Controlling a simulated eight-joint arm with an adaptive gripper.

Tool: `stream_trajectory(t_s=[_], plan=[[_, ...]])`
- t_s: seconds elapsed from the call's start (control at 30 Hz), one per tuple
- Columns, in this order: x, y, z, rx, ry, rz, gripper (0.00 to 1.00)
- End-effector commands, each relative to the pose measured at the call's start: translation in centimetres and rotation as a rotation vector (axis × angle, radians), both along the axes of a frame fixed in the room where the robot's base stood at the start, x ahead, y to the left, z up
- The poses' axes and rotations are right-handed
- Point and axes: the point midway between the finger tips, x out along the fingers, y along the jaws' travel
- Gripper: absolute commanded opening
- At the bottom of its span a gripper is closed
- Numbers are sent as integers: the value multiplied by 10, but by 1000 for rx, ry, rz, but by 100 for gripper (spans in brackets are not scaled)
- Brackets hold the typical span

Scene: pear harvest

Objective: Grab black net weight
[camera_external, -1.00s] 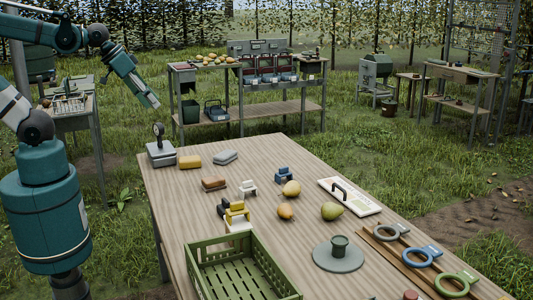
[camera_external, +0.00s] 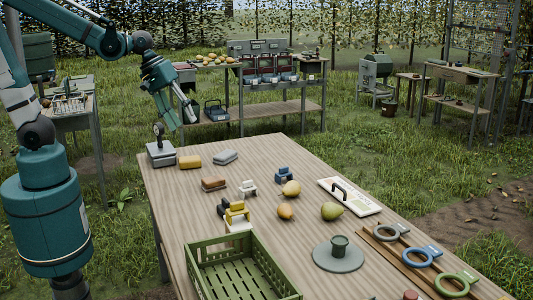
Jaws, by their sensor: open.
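Small block-shaped pieces stand on the wooden table (camera_external: 290,150). A small dark piece (camera_external: 222,208), which may be the black net weight, sits against the left side of a yellow piece (camera_external: 236,208) and is partly hidden. A white piece (camera_external: 247,188) and a blue piece (camera_external: 284,175) stand farther back. My gripper (camera_external: 182,116) is open and empty, high above the table's far left end, near the scale and well away from the dark piece.
A scale (camera_external: 160,152) with an upright dial stands at the far left corner. Yellow, grey and brown blocks lie nearby. Pears (camera_external: 332,210) lie mid-table. A green crate (camera_external: 240,265) is in front, with a round knobbed disc (camera_external: 338,256) to its right.

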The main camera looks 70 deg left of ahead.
Motion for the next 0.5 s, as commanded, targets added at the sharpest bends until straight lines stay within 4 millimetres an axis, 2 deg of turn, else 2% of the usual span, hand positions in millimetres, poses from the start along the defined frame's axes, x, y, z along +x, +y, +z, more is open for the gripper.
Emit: stream_trajectory(t_s=[0.5], plan=[[44, -49, -54, -177, 180, 268, 48]])
